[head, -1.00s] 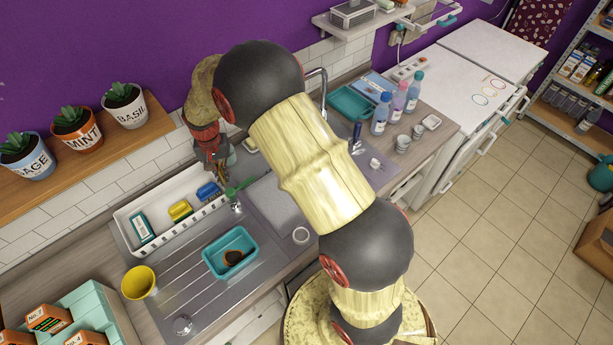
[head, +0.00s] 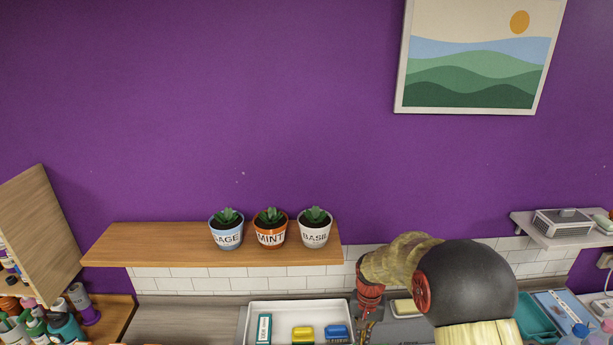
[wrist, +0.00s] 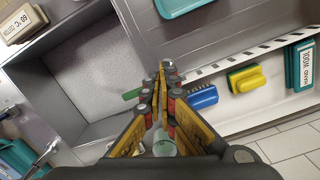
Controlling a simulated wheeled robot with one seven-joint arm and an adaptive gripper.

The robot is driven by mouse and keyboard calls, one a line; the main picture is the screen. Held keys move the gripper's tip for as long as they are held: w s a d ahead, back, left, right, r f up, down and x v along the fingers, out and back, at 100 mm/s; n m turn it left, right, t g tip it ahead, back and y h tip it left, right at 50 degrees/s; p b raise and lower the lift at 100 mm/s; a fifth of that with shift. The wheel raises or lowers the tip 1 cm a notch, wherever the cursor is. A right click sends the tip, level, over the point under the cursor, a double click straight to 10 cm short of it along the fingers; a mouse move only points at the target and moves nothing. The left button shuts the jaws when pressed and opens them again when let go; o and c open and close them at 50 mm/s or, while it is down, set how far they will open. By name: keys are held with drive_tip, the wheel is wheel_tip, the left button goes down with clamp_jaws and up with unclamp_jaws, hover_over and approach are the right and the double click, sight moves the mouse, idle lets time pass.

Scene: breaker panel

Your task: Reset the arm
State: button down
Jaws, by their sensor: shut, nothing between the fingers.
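My gripper (wrist: 160,85) points down over the counter in the wrist view, its yellow-and-black fingers together with nothing between them. In the head view my gripper (head: 364,328) shows only in part at the bottom edge, beside the right end of the white tray (head: 262,312). My arm is bent, with a dark round joint and a pale yellow link at the lower right. No breaker panel shows in these frames.
A sink basin (wrist: 80,85) is at the left. Three potted herbs stand on a wooden shelf (head: 160,240). A picture (head: 480,60) hangs above.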

drive_tip(key=s+r+n+t+b, duration=0.1)
drive_tip(key=s+r+t+b, duration=0.1)
drive_tip(key=s+b, duration=0.4)
drive_tip(key=s+r+n+t+b, duration=0.1)
drive_tip(key=s+r+b, duration=0.4)
drive_tip(key=s, duration=0.7)
drive_tip(key=s+r+n+t+b, duration=0.2)
drive_tip(key=s+r+t+b, duration=0.1)
drive_tip(key=s+b, duration=0.5)
drive_tip(key=shift+s+r, duration=0.3)
drive_tip(key=shift+s, duration=0.3)
